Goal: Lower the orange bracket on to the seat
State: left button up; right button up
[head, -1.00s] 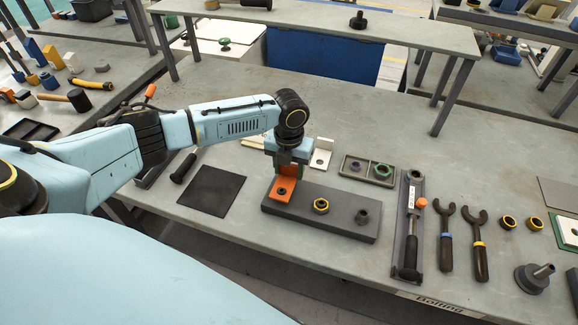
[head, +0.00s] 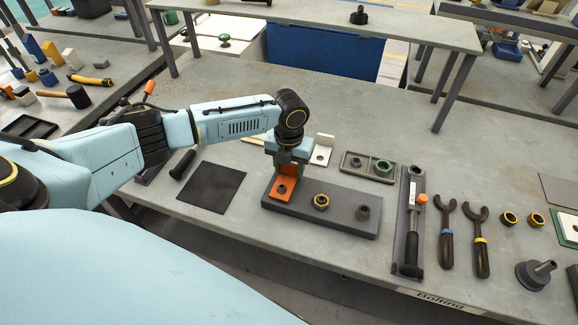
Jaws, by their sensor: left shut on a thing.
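The orange bracket (head: 281,189) is an L-shaped piece with a flat foot that has a hole in it and an upright part behind. It is at the left end of a dark grey block (head: 340,222), with its foot at or just above the block's top; I cannot tell whether they touch. My left gripper (head: 288,163) points down from above and is shut on the bracket's upright part, which it partly hides. My right gripper is not in view.
A black mat (head: 211,189) and a dark-handled tool (head: 183,165) lie to the left. A white bracket (head: 322,150) and a shallow tray (head: 354,163) stand behind the block. A press tool (head: 411,222) and two forked tools (head: 446,235) lie to the right.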

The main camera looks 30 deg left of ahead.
pick_arm(q)
jog(key=shift+f, duration=0.15)
jog(key=o, duration=1.1)
jog(key=shift+o, duration=0.2)
